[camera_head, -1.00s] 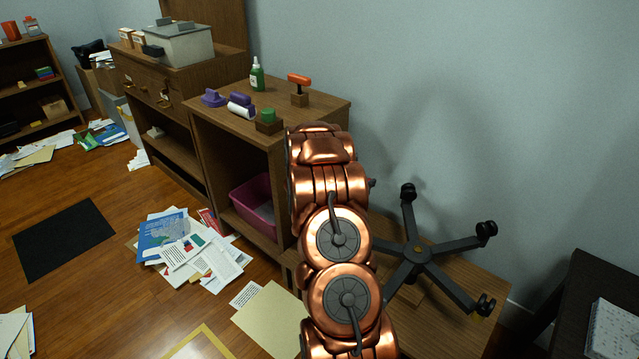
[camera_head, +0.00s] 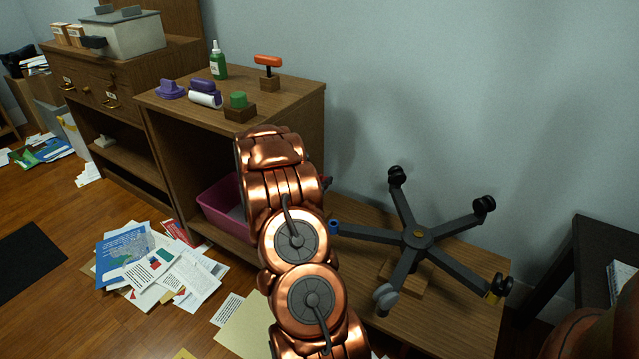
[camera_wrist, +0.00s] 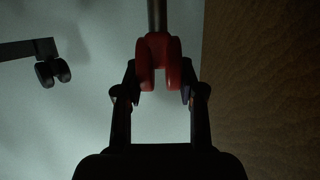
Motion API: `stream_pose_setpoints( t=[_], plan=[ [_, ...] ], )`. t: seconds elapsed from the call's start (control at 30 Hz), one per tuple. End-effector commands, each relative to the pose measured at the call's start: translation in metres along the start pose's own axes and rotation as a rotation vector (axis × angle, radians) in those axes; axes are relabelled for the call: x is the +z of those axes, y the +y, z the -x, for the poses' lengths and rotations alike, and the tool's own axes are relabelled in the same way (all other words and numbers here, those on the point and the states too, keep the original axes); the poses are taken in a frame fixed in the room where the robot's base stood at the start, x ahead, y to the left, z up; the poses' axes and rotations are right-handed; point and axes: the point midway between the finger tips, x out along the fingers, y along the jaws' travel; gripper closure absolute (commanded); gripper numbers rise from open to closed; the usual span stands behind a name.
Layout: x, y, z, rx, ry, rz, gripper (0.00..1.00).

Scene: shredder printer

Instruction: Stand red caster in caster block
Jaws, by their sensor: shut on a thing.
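The red caster (camera_wrist: 159,58) is between the two fingers of my gripper (camera_wrist: 160,80) in the wrist view. Its metal stem (camera_wrist: 157,15) points to the top of that picture. My gripper is shut on it. Small wooden blocks stand on the cabinet top, one with a green piece (camera_head: 238,100) and one with an orange handle (camera_head: 268,61). I cannot tell which block is the caster block.
A purple tape tool (camera_head: 205,92) and green bottle (camera_head: 218,62) are on the cabinet. Papers (camera_head: 165,265) litter the floor.

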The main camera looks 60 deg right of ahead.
Motion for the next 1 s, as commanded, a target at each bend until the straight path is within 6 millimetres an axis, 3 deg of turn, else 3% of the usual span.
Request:
stream_pose_setpoints(
  t=[0.57,1.0],
  plan=[
    [-0.002,0.002,0.003,0.003,-0.002,0.001,0.99],
    [0.033,0.003,-0.009,0.005,-0.001,0.000,0.99]
  ],
)
